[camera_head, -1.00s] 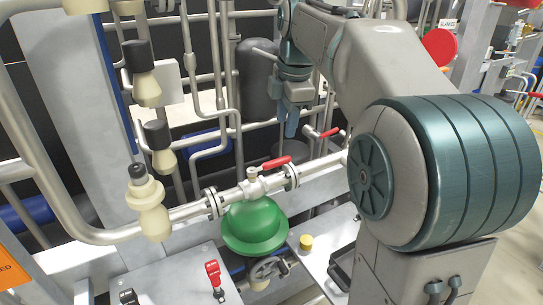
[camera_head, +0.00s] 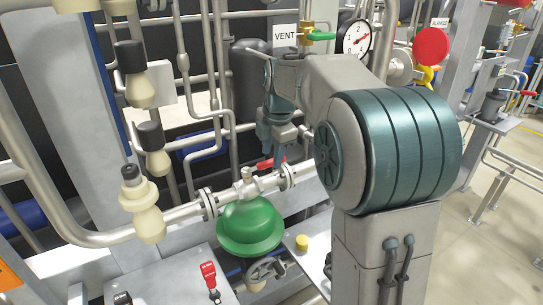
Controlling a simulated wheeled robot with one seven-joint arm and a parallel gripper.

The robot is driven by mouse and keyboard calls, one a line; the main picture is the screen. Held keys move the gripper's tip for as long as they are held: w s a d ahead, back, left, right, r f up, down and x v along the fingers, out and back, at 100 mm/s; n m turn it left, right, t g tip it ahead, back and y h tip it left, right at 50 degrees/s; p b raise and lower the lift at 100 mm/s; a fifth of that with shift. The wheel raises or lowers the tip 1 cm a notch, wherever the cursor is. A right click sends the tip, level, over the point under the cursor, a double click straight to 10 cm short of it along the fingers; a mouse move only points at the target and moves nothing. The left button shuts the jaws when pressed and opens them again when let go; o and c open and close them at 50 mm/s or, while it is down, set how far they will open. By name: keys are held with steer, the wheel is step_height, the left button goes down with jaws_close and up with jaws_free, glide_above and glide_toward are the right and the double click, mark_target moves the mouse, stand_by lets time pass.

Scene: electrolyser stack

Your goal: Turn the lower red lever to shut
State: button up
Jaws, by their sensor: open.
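The lower red lever (camera_head: 265,164) sits on the valve on the slanting grey pipe, above the green domed vessel (camera_head: 249,227). Its handle lies roughly along the pipe, and part of it is hidden by my gripper. My gripper (camera_head: 277,147) is open and points down at the handle's outer end. The fingertips overlap the lever in this view; whether they touch it or straddle it, I cannot tell. The upper red lever is not in view; my arm covers that area.
Cream-coloured fittings (camera_head: 141,205) stand at the left. A pressure gauge (camera_head: 356,38), a green-handled valve (camera_head: 320,36) and a VENT sign (camera_head: 285,36) are behind my arm. A red-handled switch (camera_head: 209,275) and a yellow knob (camera_head: 302,243) are in front. Open floor lies at the right.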

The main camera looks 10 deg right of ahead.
steer(key=shift+w+f, duration=0.15)
steer(key=shift+f, duration=0.65)
jaws_close()
